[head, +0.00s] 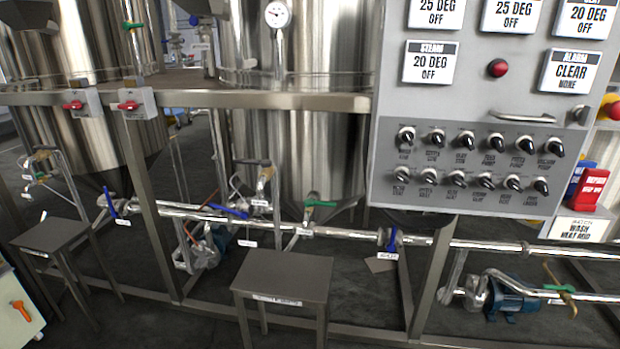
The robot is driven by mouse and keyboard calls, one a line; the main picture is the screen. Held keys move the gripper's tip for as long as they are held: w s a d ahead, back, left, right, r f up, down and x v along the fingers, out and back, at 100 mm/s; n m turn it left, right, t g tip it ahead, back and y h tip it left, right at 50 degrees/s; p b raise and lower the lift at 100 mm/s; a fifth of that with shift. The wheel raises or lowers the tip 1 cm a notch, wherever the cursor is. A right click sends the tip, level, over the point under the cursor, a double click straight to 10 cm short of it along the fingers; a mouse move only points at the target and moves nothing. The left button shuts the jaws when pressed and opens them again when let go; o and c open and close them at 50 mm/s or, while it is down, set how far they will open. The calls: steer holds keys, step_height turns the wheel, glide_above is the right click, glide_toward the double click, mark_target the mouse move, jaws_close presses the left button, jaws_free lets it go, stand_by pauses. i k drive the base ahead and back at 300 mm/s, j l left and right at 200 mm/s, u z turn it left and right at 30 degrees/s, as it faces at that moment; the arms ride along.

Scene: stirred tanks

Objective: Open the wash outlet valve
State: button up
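Several valves sit on the pipes below the tanks, and their small tags are too blurred to tell which is the wash outlet valve. A blue-handled valve (392,239) sits on the long horizontal pipe below the panel's left edge, its handle roughly upright, with a white tag under it. Another blue lever (230,211) lies nearly along the pipe left of centre. A third blue lever (109,203) stands steeply at the far left. A green-handled valve (320,204) is mid-pipe, its handle level. My gripper is not in view.
A grey control panel (385,150) with knobs and display plates fills the upper right. A dark stool (282,275) stands in front of the pipe, another (52,236) at left. A blue pump (512,303) sits low right. Frame posts and rails stand before the tanks.

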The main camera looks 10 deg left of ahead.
mark_target(109, 200)
steer(key=i+j+u, duration=0.1)
steer(key=u, duration=1.05)
steer(key=i+j+u, duration=0.35)
steer(key=i+u, duration=0.35)
steer(key=i, duration=0.15)
steer(key=i+u, duration=0.35)
steer(key=i, duration=0.85)
